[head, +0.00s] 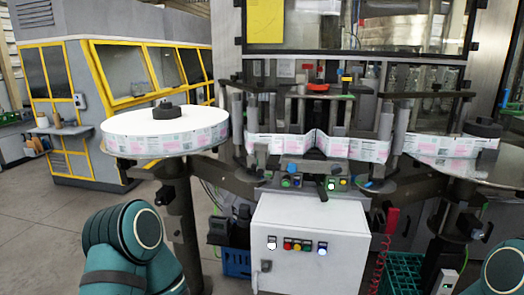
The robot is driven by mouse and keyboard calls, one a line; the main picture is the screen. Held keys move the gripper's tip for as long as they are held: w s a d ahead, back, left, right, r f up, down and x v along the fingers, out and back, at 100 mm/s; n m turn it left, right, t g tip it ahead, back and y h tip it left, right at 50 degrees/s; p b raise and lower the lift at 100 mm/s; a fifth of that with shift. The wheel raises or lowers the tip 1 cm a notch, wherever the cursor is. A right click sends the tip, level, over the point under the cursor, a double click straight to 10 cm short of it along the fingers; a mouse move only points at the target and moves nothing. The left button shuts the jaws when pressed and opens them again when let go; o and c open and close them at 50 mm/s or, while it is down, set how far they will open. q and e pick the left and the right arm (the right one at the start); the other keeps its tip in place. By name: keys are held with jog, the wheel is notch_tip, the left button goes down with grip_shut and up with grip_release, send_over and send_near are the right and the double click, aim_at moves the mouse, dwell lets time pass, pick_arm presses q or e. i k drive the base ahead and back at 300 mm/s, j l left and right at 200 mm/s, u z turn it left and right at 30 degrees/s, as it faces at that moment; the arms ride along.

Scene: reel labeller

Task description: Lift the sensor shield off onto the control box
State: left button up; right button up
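The control box (312,228) is a light grey cabinet at the lower middle of the head view, with a row of coloured buttons on its front. Its flat top shows no loose object. Above it is the labeller's unit of rollers and posts, with the label web (345,147) running across it. I cannot tell which part there is the sensor shield; small red, yellow and green parts sit among the posts. Only teal links of my arms show at the lower left and the right edge. Both grippers are out of view.
A large label reel (166,128) lies on a round table at the left, and another reel (455,148) is at the right. A red coiled hose (383,245) hangs beside the box. A green crate (403,272) and a blue crate (237,262) stand low down.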

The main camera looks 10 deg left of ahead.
aim_at(262, 146)
jog(key=i+j+u, duration=0.1)
jog(key=i+j, duration=0.2)
jog(key=j, duration=0.15)
jog(key=i+j+u, duration=0.1)
jog(key=i+j, duration=0.25)
